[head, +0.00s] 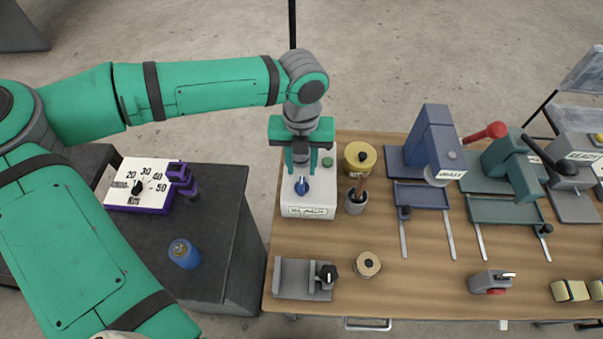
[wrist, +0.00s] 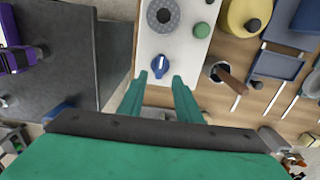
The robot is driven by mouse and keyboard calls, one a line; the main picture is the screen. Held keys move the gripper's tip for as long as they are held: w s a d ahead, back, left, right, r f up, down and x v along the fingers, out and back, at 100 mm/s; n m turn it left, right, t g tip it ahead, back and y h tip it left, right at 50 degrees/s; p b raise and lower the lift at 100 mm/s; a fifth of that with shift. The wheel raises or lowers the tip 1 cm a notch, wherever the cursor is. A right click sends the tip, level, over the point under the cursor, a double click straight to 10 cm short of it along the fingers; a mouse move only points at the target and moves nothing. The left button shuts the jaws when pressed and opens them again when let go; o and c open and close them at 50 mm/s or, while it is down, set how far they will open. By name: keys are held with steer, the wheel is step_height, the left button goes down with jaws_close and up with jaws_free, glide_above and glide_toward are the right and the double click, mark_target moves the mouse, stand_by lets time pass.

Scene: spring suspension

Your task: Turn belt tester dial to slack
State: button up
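The belt tester is a white box (head: 318,193) at the left end of the wooden bench, with a front label that appears to read SLACK. Its blue dial (head: 301,186) is on top; in the wrist view the blue dial (wrist: 160,66) shows a pale pointer line. A green button (wrist: 202,30) and a grey perforated disc (wrist: 163,15) are also on its top. My gripper (head: 300,166) is above the box, pointing down. In the wrist view my gripper (wrist: 161,78) has its two teal fingers apart, with the dial just beyond their tips and nothing between them. I cannot tell the height gap.
A yellow cylinder (head: 360,157) and a grey cup with a brown handle (head: 356,201) stand close right of the box. A grey clamp fixture (head: 303,279) is in front. Blue and green presses stand further right. A dark side table (head: 215,230) is left, with a gap between.

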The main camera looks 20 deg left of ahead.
step_height(320, 180, up, 4)
steer(key=shift+f, duration=0.15)
stand_by(0.6)
